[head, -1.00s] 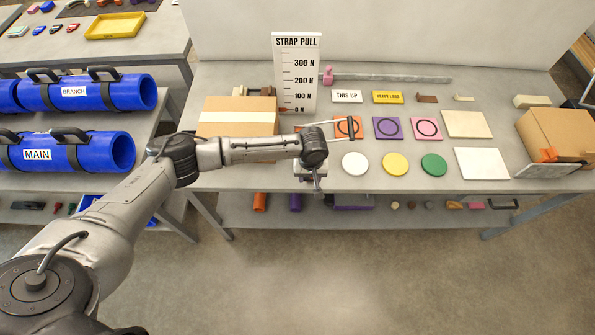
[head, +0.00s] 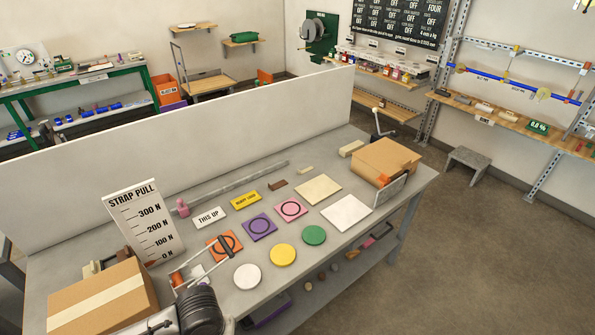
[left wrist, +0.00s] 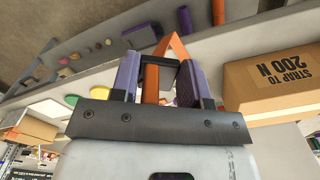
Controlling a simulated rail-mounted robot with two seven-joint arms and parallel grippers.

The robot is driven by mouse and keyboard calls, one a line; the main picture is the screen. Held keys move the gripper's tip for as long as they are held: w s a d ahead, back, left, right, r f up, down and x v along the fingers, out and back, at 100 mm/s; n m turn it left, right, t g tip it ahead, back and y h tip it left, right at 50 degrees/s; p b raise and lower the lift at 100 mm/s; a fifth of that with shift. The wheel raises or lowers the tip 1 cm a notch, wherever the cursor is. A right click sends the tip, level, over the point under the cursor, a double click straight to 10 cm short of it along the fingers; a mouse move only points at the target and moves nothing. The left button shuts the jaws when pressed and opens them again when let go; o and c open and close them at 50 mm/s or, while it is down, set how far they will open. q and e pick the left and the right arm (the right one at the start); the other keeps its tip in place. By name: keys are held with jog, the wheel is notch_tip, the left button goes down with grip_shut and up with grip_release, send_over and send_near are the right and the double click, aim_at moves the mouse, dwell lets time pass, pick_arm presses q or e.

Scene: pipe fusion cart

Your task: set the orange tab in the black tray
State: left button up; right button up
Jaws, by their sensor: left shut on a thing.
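The orange tab (left wrist: 173,46) shows in the left wrist view as a bright, bent orange piece at the fingertips. My left gripper (left wrist: 158,72) is shut on it between purple-sided fingers. Part of the tab is hidden by the fingers and a dark crossbar. I cannot make out the black tray in either view. My right gripper is not in view.
The table (head: 262,190) holds a cardboard box (head: 105,297), a strap pull scale board (head: 143,222), coloured squares, discs (head: 283,255) and labels. Another box (head: 386,160) stands at its far right end. A low partition runs behind. Open floor lies to the right.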

pick_arm(q)
jog(key=shift+m, duration=0.7)
jog(key=r, duration=0.8)
jog(key=shift+w+a+r, duration=0.1)
jog(key=shift+w+a, duration=0.05)
jog(key=shift+w, duration=0.15)
jog(key=w+a+r, duration=0.2)
jog(key=w+r, duration=0.2)
jog(key=r, duration=0.7)
jog(key=s+r+p, duration=0.4)
jog(key=r+p, duration=0.3)
jog(key=p, duration=0.2)
jog(key=s+r+p, duration=0.4)
jog(key=r+p, duration=0.3)
jog(key=p, duration=0.2)
jog(key=shift+s+r, duration=0.25)
jog(key=shift+s, duration=0.1)
jog(key=shift+w+d, duration=0.1)
jog(key=shift+d, duration=0.05)
